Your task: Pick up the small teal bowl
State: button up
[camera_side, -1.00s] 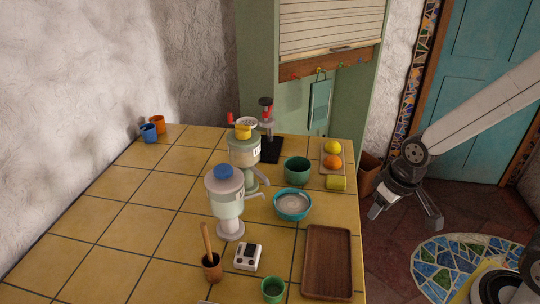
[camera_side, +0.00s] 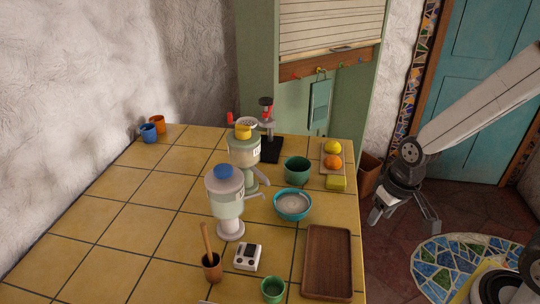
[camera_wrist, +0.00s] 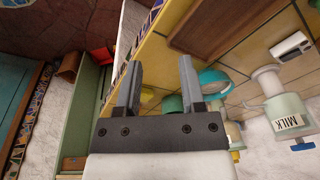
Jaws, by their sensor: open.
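The teal bowl (camera_side: 292,216) stands upright on the yellow tiled counter, with a pale grey-white inside. It also shows in the wrist view (camera_wrist: 216,76), right of the fingers. A darker green bowl (camera_side: 297,171) stands just behind it. My gripper (camera_side: 405,215) is off the counter's right edge, over the floor, well apart from the teal bowl. In the wrist view my gripper (camera_wrist: 158,72) has its two fingers spread with nothing between them.
A wooden tray (camera_side: 328,260) lies in front of the teal bowl. The milk dispenser (camera_side: 228,208) stands close to its left. A yellow block (camera_side: 337,184) and a board with fruit (camera_side: 333,162) are behind right. A green cup (camera_side: 272,290) is at the front.

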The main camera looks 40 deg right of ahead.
aim_at(302, 214)
jog(key=a+f+m+y, duration=0.1)
jog(key=a+m+y, duration=0.1)
jog(key=m, duration=0.2)
jog(key=a+f+m+g+y, duration=0.1)
jog(key=a+m+y, duration=0.1)
jog(key=m+y, duration=0.1)
jog(key=a+f+m+y, duration=0.1)
jog(key=a+m+y, duration=0.1)
jog(key=m+y, duration=0.1)
jog(key=shift+w+a+f+m, duration=0.2)
jog(key=shift+a+f+m, duration=0.2)
jog(key=shift+m, duration=0.4)
jog(key=w+m+t+y, duration=0.1)
jog(key=w+m, duration=0.1)
jog(key=w+m+t+y, duration=0.1)
jog(key=w+m+t, duration=0.1)
jog(key=w+m, duration=0.1)
jog(key=shift+f+y, duration=0.1)
jog(key=shift+y, duration=0.2)
jog(key=w+m+t, duration=0.1)
jog(key=w+d+m+t, duration=0.1)
jog(key=w+m+t, duration=0.1)
jog(key=w+d+m+t, duration=0.1)
jog(key=shift+w+d+f+m, duration=0.15)
jog(key=shift+d+f+m, duration=0.1)
jog(key=shift+m, duration=0.15)
jog(key=shift+w+d+m+t, duration=0.25)
jog(key=shift+w+m+t, duration=0.1)
jog(key=shift+t, duration=0.15)
jog(key=shift+x, duration=1.35)
